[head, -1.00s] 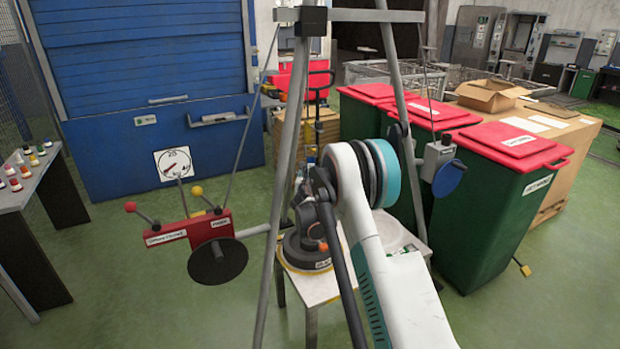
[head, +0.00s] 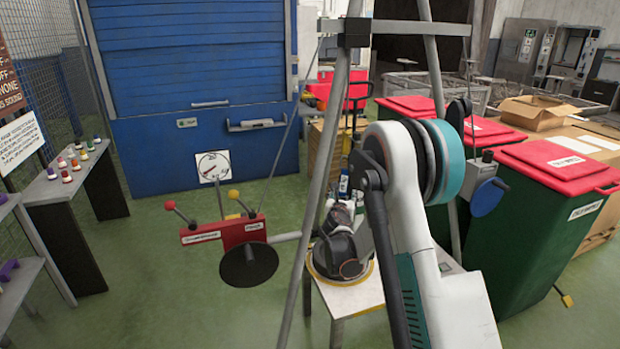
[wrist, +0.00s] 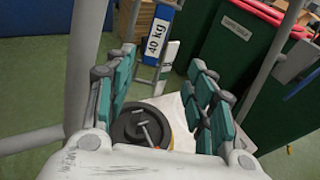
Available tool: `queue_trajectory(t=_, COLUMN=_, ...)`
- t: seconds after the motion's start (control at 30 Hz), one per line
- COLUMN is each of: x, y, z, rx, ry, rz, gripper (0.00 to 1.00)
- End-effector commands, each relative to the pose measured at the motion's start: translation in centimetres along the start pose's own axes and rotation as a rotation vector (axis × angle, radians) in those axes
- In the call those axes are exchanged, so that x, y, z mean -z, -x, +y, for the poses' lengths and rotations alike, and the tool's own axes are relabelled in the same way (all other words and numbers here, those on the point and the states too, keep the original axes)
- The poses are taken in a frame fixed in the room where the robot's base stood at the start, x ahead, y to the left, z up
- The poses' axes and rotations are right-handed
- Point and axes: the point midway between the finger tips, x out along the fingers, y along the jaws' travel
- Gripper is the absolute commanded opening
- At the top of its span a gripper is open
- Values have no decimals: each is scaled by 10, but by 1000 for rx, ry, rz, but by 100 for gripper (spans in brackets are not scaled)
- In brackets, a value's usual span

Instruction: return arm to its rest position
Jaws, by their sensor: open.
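My gripper (wrist: 163,75) shows in the wrist view with its teal fingers spread wide and nothing between them. Below and beyond the fingers is a dark round turntable (wrist: 128,124) with a yellow edge and a small metal handle-like piece on top. It stands on a pale table (wrist: 172,104). In the head view my white arm (head: 405,190) with its teal joint ring rises at centre right, raised and bent. It partly hides the turntable (head: 322,262) and the pale table (head: 352,297).
Grey frame poles (head: 320,170) stand close beside my arm. A red lever box (head: 225,232) with a black disc is to the left. Green bins with red lids (head: 545,215) and a blue hand crank (head: 488,196) are to the right. Green floor (head: 150,290) is open at front left.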

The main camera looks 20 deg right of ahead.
Motion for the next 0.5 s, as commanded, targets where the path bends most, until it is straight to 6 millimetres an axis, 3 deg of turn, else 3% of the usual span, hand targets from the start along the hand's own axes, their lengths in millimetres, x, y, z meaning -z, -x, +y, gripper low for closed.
queue_trajectory(t=0.13, x=-4, y=4, z=0, rx=0, ry=-21, rz=4, gripper=50)
queue_trajectory(t=0.27, x=-21, y=18, z=-1, rx=5, ry=-134, rz=28, gripper=50)
queue_trajectory(t=0.5, x=-67, y=76, z=-8, rx=44, ry=-537, rz=118, gripper=50)
